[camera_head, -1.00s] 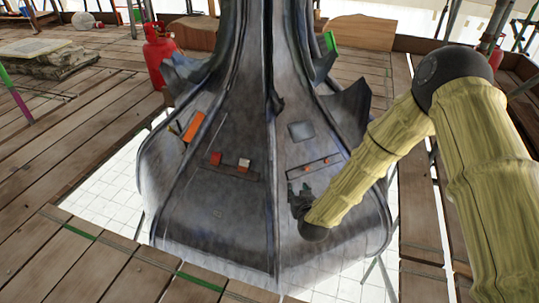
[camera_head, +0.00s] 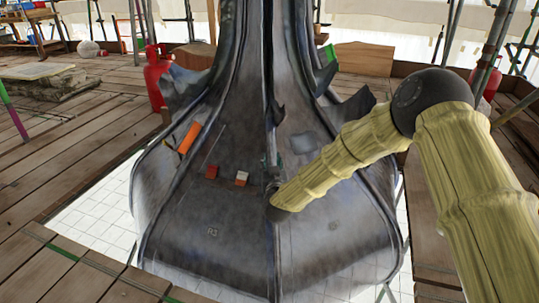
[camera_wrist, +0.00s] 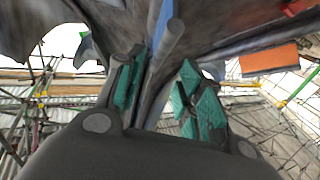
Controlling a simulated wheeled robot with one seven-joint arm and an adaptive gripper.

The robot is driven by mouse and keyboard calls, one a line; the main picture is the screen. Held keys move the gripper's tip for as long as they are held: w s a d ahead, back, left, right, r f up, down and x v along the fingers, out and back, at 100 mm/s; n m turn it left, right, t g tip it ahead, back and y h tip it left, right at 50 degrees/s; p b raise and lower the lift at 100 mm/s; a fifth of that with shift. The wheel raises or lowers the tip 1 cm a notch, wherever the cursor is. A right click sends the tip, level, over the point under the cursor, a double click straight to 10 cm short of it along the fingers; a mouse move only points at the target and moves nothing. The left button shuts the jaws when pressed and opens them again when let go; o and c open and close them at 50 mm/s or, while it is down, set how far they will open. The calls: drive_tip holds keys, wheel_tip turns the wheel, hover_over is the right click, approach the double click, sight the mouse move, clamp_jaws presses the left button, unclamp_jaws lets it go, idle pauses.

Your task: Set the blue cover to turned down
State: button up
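My gripper (camera_head: 271,172) is in front of the central ridge of the grey metal spire (camera_head: 225,215). In the wrist view, its green-padded fingers (camera_wrist: 160,92) are apart. A grey rod (camera_wrist: 168,42) shows between and beyond them; I cannot tell whether either finger touches it. A narrow blue strip (camera_wrist: 161,22) shows beyond the fingers at the top; I cannot tell whether it is the blue cover. No blue cover can be made out in the head view, where my arm hides part of the right panel.
Curled metal leaves (camera_head: 352,108) stick out at the sides. A red gas bottle (camera_head: 155,80) stands behind left. Plank flooring (camera_head: 75,130) surrounds the spire.

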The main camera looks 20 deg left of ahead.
sight(270, 154)
drive_tip(key=b+x, duration=0.2)
drive_tip(key=x, duration=0.4)
drive_tip(key=shift+w+a+f, duration=0.1)
drive_tip(key=shift+w+f, duration=0.1)
drive_tip(key=shift+w+a+r+b, duration=0.1)
drive_tip(key=shift+w+b, duration=0.1)
drive_tip(key=shift+w, duration=0.15)
drive_tip(key=shift+w+a+b, duration=0.15)
drive_tip(key=shift+w+b, duration=0.05)
drive_tip(key=shift+w, duration=0.15)
clamp_jaws()
